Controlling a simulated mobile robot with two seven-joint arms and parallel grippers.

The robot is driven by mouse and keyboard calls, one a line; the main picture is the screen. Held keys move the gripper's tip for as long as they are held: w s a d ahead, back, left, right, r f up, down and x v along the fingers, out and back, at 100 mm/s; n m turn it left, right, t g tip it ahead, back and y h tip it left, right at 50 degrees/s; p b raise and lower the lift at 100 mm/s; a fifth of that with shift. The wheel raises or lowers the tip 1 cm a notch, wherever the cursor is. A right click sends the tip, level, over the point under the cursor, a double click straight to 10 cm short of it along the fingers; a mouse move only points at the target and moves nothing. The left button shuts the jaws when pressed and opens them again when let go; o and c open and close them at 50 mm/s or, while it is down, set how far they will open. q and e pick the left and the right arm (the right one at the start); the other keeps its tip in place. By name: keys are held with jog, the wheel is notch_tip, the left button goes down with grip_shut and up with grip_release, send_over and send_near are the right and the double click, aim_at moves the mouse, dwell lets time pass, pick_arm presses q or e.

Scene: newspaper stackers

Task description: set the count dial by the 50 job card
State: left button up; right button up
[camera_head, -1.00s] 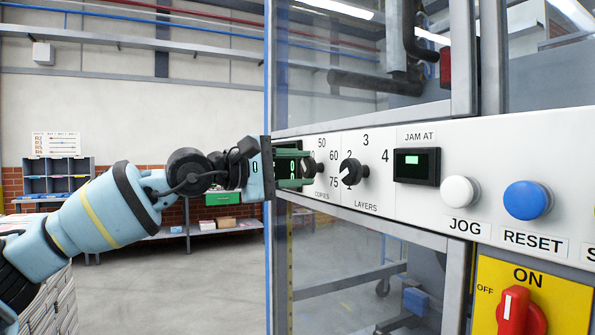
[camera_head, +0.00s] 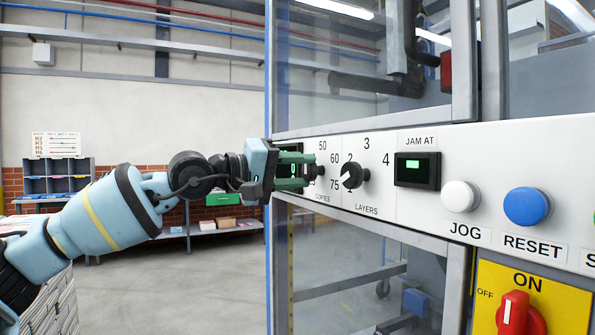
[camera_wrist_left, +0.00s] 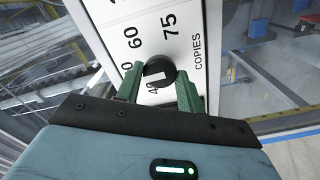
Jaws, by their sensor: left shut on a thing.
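The COPIES dial (camera_head: 319,170) is a black knob at the left end of the white control panel (camera_head: 407,203). In the head view, 50, 60 and 75 show around it. My left gripper (camera_head: 307,171) comes in from the left, its green fingers shut on the knob. In the left wrist view the knob (camera_wrist_left: 160,71) sits at the fingertips, with a pale mark on its face. Labels 60, 75 and 40 show there, and a finger partly covers another number. I cannot tell which number the dial points at. I see no 50 job card. My right gripper is not in view.
The LAYERS dial (camera_head: 353,175) is close to the right of my gripper. Further right are a small display (camera_head: 417,170), the white JOG button (camera_head: 460,196), the blue RESET button (camera_head: 527,205) and a red switch (camera_head: 516,315). Glass panels lie above and below.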

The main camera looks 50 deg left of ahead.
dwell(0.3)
pick_arm(q)
jog(key=o, duration=1)
jog(key=shift+b+v, duration=0.35)
jog(key=shift+v, duration=0.8)
jog(key=b+v, duration=0.2)
jog(key=v, duration=0.3)
jog(key=shift+s+a+b, duration=0.1)
jog(key=shift+s+b, duration=0.15)
jog(key=shift+b, duration=0.15)
